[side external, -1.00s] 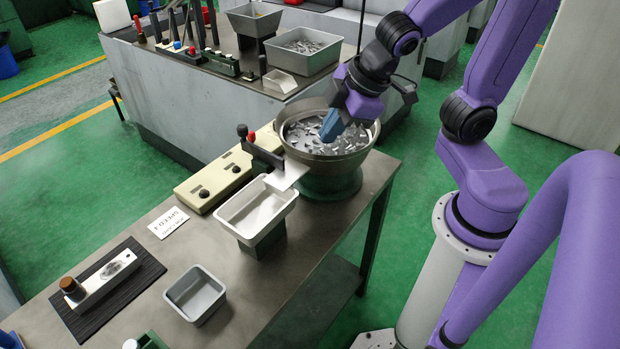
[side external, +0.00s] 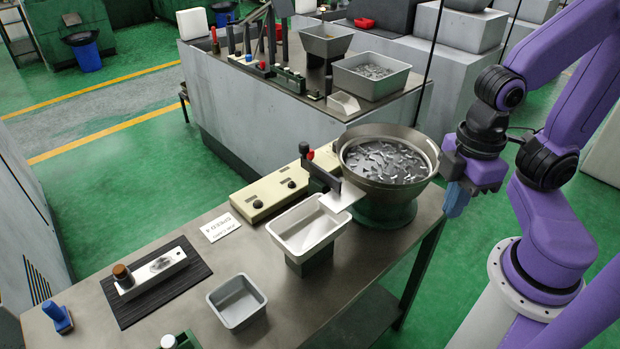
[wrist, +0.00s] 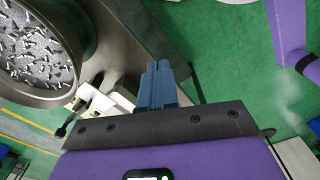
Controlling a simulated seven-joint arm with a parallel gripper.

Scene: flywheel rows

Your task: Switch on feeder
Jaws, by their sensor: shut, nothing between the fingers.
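The feeder's round metal bowl (side external: 358,186), full of small silvery parts (side external: 385,160), stands at the right end of the bench. The bowl also shows at upper left in the wrist view (wrist: 84,35). A long cream control box (side external: 268,196) with dark knobs lies behind the white bin.
A white bin (side external: 290,243) sits under a pale chute plate (side external: 341,197). A grey tray (side external: 238,318), a speed card (side external: 219,228) and a black mat (side external: 196,268) bearing a metal block lie to the left. Another bench (side external: 250,110) with tools and bins stands behind.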

